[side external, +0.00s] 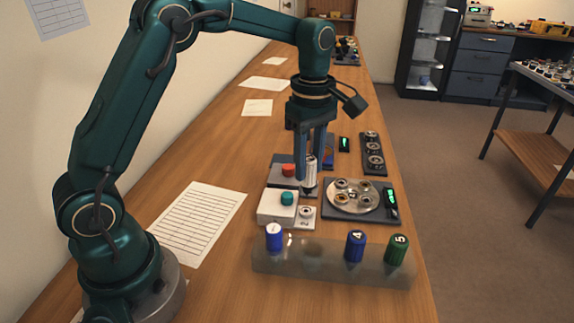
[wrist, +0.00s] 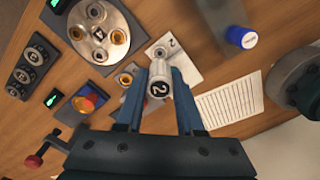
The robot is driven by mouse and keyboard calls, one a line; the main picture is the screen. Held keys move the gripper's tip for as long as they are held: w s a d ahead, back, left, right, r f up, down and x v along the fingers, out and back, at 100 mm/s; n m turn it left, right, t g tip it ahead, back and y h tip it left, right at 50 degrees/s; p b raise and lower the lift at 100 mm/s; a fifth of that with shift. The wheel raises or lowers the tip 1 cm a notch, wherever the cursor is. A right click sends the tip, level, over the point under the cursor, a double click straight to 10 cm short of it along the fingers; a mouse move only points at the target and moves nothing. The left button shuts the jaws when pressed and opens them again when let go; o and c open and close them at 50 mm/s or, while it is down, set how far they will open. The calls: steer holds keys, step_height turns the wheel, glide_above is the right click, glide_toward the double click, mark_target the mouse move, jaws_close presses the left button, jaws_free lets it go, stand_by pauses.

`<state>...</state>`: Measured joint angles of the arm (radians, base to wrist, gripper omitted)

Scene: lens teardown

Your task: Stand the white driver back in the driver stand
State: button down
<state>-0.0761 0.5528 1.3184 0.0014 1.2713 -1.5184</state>
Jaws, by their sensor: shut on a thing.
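The white driver (side external: 311,173) is between the fingers of my gripper (side external: 311,160), upright in the side view and above the bench. The driver stand (side external: 315,266) is a greyish translucent bar at the front of the bench. It holds a blue driver (side external: 274,238) at its left, and a dark blue driver marked 4 (side external: 356,246) and a green driver marked 5 (side external: 397,250) at its right. The stretch between the two blue drivers is bare.
A white box with a teal button (side external: 287,198) and a small plate with a ring (side external: 306,212) lie between my gripper and the stand. A red button (side external: 289,170) is beside the driver. A dark tray (side external: 336,210) with a round dish is to the right.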

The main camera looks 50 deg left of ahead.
steer(key=shift+s+n, duration=0.15)
steer(key=shift+n, duration=0.15)
steer(key=s+d+r, duration=0.4)
steer(key=s+d, duration=0.3)
steer(key=d, duration=0.3)
steer(key=shift+w+f, duration=0.15)
steer(key=shift+f, duration=0.95)
steer(key=shift+w+f, duration=0.1)
steer(key=shift+f, duration=1)
steer(key=shift+f, duration=0.1)
steer(key=shift+f, duration=1.9)
steer(key=shift+f, duration=0.45)
